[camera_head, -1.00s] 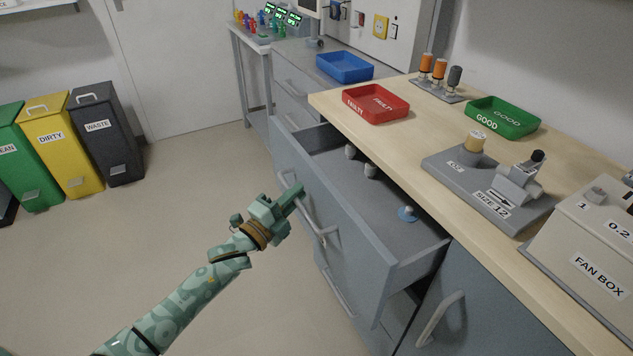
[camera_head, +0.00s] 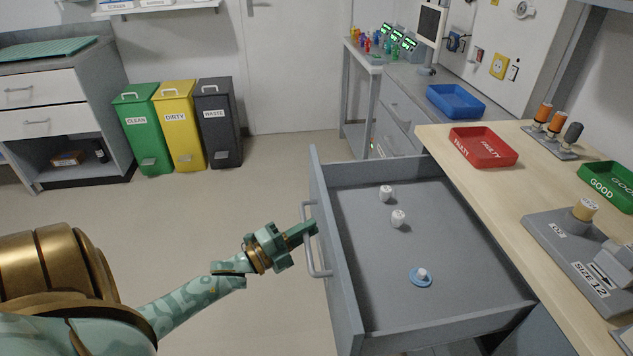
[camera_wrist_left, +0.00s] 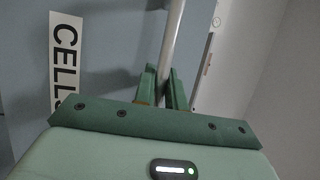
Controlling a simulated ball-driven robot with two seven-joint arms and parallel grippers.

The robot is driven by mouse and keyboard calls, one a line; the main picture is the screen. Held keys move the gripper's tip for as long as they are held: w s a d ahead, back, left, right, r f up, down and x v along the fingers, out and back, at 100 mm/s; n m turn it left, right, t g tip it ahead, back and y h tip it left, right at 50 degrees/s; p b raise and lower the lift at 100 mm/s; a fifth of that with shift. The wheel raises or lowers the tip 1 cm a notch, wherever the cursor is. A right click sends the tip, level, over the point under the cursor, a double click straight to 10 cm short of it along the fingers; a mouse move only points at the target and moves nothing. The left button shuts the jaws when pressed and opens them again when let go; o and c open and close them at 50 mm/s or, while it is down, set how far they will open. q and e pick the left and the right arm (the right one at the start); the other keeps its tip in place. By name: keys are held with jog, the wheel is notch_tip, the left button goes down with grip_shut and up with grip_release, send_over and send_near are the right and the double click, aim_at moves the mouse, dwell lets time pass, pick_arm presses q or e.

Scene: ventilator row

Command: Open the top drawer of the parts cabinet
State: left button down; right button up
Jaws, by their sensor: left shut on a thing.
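The top drawer (camera_head: 335,262) of the parts cabinet is pulled far out from under the wooden worktop. Its grey floor shows two small white knobbed parts (camera_head: 398,219) and a blue disc with a white top (camera_head: 421,277). My left gripper (camera_head: 312,228) is shut on the drawer's bar handle (camera_head: 308,250) at the drawer front. In the left wrist view the two green fingers close on the handle bar (camera_wrist_left: 173,40), beside a drawer front with a label reading "CELL" (camera_wrist_left: 65,50). My right gripper is not in view.
The worktop (camera_head: 490,190) carries a red FAULTY tray (camera_head: 483,160), a green GOOD tray (camera_head: 610,190) and a grey size gauge fixture (camera_head: 570,250). Green, yellow and black bins (camera_head: 218,150) stand at the back left. The floor left of the drawer is clear.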

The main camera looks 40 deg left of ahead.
pick_arm(q)
jog(key=shift+s+f, duration=0.1)
jog(key=c, duration=1.5)
grip_release()
jog(key=shift+o, duration=0.2)
jog(key=p+v, duration=0.1)
jog(key=v, duration=1.5)
jog(key=shift+s+p, duration=0.15)
jog(key=shift+p, duration=0.2)
jog(key=shift+a, duration=0.1)
